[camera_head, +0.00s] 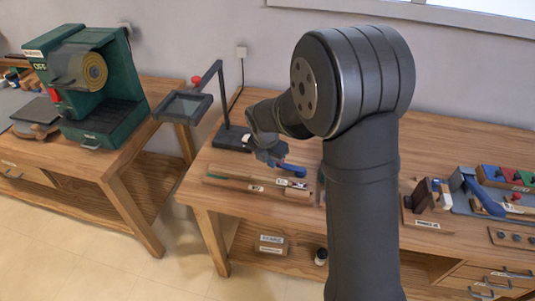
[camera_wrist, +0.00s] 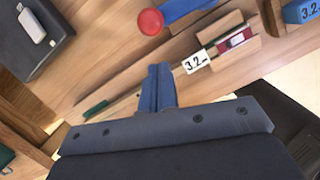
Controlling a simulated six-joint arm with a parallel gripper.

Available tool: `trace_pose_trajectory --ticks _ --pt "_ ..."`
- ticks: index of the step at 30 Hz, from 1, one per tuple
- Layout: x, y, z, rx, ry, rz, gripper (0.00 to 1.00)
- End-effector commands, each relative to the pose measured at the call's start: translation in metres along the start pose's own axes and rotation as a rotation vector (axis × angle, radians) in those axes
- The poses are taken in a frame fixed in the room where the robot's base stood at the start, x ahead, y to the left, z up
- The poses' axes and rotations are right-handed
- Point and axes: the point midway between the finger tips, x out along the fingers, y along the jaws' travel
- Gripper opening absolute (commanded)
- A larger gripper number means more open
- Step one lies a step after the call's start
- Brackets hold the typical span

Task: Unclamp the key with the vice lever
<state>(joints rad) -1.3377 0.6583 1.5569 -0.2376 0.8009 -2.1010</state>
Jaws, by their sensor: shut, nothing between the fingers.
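In the wrist view, a blue lever (camera_wrist: 185,12) with a red ball knob (camera_wrist: 150,21) shows at the top. I take it for the vice lever. My gripper (camera_wrist: 158,72) is shut and empty, its fingertips below the knob in the picture and apart from it. A long wooden key (camera_wrist: 135,97) seems to run diagonally behind the fingers, partly hidden by them. A red and white piece (camera_wrist: 236,40) sits in a wooden holder beside a "3.2" label (camera_wrist: 196,61). In the head view, the blue lever (camera_head: 292,170) lies just right of my gripper (camera_head: 275,160), above the wooden key tray (camera_head: 225,183).
A dark stand base (camera_head: 228,140) with a raised frame (camera_head: 184,106) stands behind left. A blue block (camera_wrist: 302,12) marked "3.2" is at the wrist view's upper right. A green machine (camera_head: 88,85) stands on the left table. Wooden fixtures (camera_head: 429,218) and a coloured bin lie right.

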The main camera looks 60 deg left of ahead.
Motion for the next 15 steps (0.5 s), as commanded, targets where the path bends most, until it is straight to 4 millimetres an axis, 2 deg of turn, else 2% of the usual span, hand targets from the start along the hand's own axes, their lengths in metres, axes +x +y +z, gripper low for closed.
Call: trace_pose_trajectory --ticks 1,6,15 --pt "0.005 0.0 0.007 0.003 0.0 0.0 0.0" --pt "0.013 0.0 0.02 0.002 0.0 0.0 0.0" --pt "0.015 0.0 0.024 0.0 -0.001 0.001 0.0"
